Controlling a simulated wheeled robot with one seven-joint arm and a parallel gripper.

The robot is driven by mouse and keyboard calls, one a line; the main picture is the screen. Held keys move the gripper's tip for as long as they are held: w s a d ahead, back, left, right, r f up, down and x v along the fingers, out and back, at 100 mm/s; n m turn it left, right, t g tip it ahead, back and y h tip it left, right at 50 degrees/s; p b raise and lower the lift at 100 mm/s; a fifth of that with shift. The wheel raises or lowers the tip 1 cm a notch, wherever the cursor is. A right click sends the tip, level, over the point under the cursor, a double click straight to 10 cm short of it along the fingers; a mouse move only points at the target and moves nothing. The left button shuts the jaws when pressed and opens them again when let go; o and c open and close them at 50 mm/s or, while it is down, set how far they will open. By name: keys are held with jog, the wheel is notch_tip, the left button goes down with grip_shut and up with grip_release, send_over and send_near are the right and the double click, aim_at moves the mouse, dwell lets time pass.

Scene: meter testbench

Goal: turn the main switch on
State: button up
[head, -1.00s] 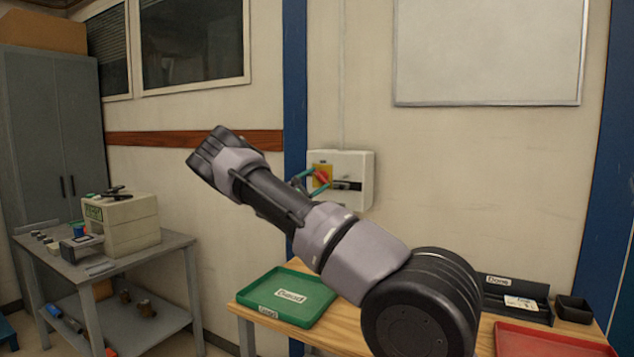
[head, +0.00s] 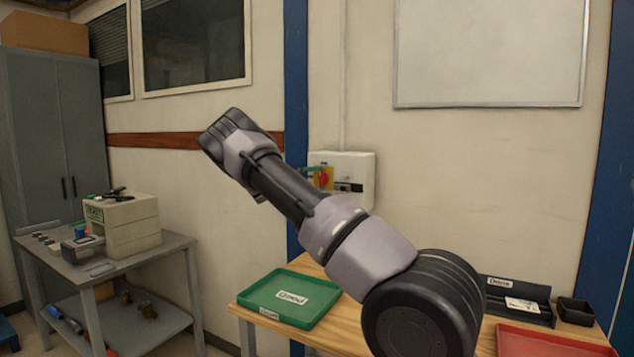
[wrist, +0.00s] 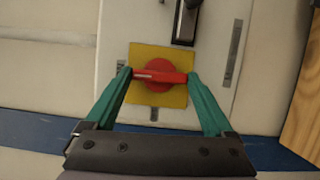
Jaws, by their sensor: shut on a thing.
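The main switch is a red rotary handle (wrist: 160,76) on a yellow plate (wrist: 172,99), on the front of a white wall box (head: 358,164). My gripper (wrist: 160,75) has its green fingers at the two ends of the handle's red bar, shut on it. The bar lies across the wrist view, nearly level there. In the head view the handle (head: 324,174) and the yellow plate show only in part behind my arm and fingers. The handle's markings are too small to read.
A green tray (head: 267,298) and a red tray (head: 540,342) lie on the wooden table below the box. A black holder (head: 515,300) and a small black bin (head: 574,308) stand at right. A grey bench (head: 175,247) with a device stands at left.

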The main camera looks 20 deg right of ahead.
jog(key=shift+f+m, duration=0.1)
jog(key=shift+m, duration=0.2)
dwell(0.4)
jog(key=o, duration=1.1)
jog(key=v, duration=1.1)
